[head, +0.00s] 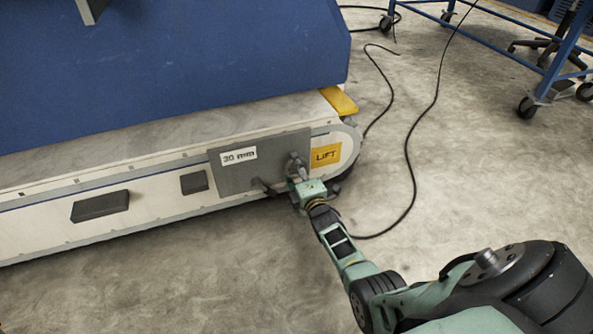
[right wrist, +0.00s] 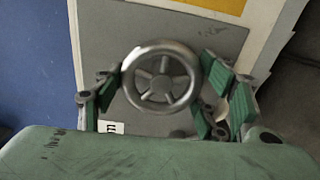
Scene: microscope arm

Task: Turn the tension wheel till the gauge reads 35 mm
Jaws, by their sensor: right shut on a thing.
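The tension wheel (right wrist: 161,76) is a metal ring with spokes on a grey plate in the right wrist view. It also shows, partly hidden by my gripper, in the head view (head: 296,164). The gauge (head: 238,155) is a white label left of the wheel and reads 30 mm. My right gripper (head: 298,176) is at the wheel, with green-padded fingers on both sides of its rim, shut on it. Only a small piece of the gauge label shows in the wrist view. My left gripper is not in view.
A yellow LIFT label (head: 325,155) is right of the wheel on the long white machine frame (head: 155,180). A blue housing (head: 180,65) rises behind. Black cables (head: 410,165) lie on the floor at the right. A blue wheeled cart (head: 530,60) stands at the back right.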

